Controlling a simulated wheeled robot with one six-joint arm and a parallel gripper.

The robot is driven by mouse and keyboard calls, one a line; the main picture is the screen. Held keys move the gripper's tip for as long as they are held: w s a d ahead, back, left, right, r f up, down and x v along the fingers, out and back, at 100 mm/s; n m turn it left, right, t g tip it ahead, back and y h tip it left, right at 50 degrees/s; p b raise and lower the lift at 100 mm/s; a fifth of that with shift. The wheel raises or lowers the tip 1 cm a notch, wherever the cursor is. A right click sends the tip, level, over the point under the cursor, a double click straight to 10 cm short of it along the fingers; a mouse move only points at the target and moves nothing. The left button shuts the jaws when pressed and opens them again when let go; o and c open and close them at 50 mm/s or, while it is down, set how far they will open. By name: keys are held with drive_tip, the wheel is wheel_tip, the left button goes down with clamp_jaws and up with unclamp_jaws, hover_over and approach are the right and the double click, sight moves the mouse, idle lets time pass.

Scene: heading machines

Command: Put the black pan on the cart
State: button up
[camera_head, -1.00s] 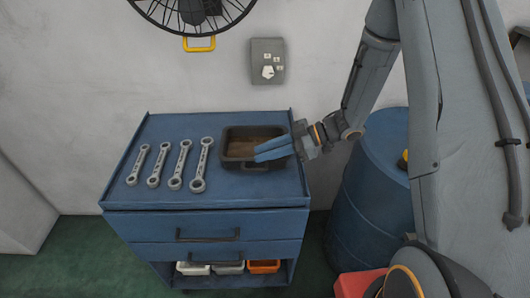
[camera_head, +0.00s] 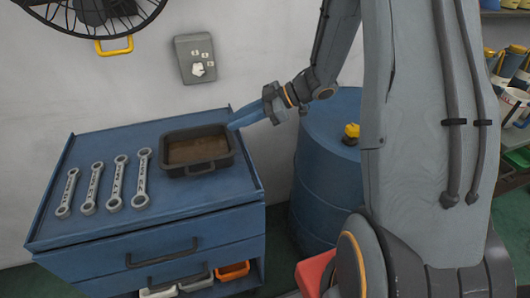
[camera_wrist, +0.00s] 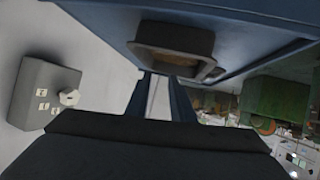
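The black pan (camera_head: 197,168) is a rectangular dark tray with a brownish inside. It sits upright on the top of the blue cart (camera_head: 120,225), toward the right back, in the head view. The pan also shows at the top middle of the wrist view (camera_wrist: 175,38). My gripper (camera_head: 236,124) is just off the pan's right back corner, with its blue fingers pointing toward it. In the wrist view a light gap shows between the two fingers (camera_wrist: 160,95), with nothing held between them. Whether a fingertip touches the rim cannot be told.
Several wrenches (camera_head: 105,182) lie on the cart left of the pan. A blue barrel (camera_head: 325,175) stands right of the cart, under my arm. A grey switch box (camera_head: 195,59) and a fan (camera_head: 100,10) are on the wall behind. Small bins (camera_head: 232,270) sit in the cart's lower shelf.

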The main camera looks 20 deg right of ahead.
drive_tip(key=w+d+r+m+t+h, duration=0.2)
drive_tip(key=w+m+t+h, duration=0.1)
drive_tip(key=w+t+h, duration=0.15)
drive_tip(key=s+d+m+h, duration=0.2)
drive_tip(key=d+m+h, duration=0.3)
drive_tip(key=m+h, duration=0.1)
drive_tip(key=s+a+f+m+g+h, duration=0.1)
drive_tip(key=s+m+g, duration=0.5)
drive_tip(key=s, duration=1.6)
drive_tip(key=shift+s+a+f+m+g, duration=0.45)
drive_tip(key=shift+a+g, duration=0.2)
drive_tip(key=shift+a, duration=0.15)
